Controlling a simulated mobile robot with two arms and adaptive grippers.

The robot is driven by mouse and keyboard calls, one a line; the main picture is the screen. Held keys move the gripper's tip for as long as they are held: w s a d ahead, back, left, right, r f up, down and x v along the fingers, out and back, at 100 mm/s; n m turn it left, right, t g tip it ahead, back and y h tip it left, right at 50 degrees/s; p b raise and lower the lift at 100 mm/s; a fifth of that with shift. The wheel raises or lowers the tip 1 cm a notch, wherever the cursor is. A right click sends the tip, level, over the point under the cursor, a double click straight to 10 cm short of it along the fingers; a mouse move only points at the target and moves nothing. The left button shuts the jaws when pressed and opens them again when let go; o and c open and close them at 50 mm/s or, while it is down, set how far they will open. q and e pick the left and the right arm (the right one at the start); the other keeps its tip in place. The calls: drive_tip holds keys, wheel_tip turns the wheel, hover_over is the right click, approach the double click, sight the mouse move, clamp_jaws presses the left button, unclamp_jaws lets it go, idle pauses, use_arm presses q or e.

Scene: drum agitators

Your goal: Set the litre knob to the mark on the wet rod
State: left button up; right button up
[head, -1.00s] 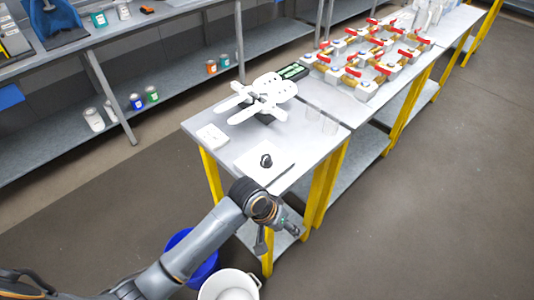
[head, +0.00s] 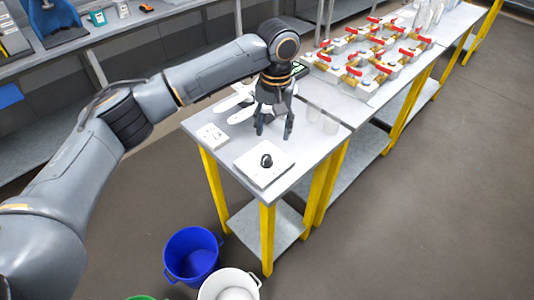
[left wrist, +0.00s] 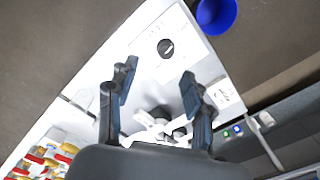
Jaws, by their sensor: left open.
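A black knob (head: 266,160) sits on a white square plate (head: 252,172) near the front corner of the table. In the left wrist view the knob (left wrist: 166,48) shows a pale pointer line, and faint marks on the plate are too small to read. My left gripper (head: 274,130) is open and empty, pointing down above the table, behind the knob and apart from it. Its two fingers (left wrist: 156,88) are spread in the left wrist view. I cannot pick out a wet rod. My right gripper is in neither view.
White paddle-shaped pieces (head: 232,104) lie behind my gripper, partly hidden by it. A small white card (head: 212,136) lies at the left, and clear cups (head: 322,120) stand at the right. Red-handled valves (head: 365,60) fill the farther table. Blue (head: 192,255) and white (head: 229,287) buckets stand on the floor.

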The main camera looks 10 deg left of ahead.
sight(267, 157)
use_arm(q)
drive_tip(key=shift+n, duration=0.3)
drive_tip(key=f+p, duration=0.1)
drive_tip(key=f, duration=0.3)
drive_tip(key=a+f+p, duration=0.1)
drive_tip(key=f, duration=0.2)
drive_tip(key=w+f+p, duration=0.1)
drive_tip(key=f, duration=0.3)
drive_tip(key=shift+a+f, duration=0.35)
drive_tip(key=shift+a, duration=0.05)
clamp_jaws()
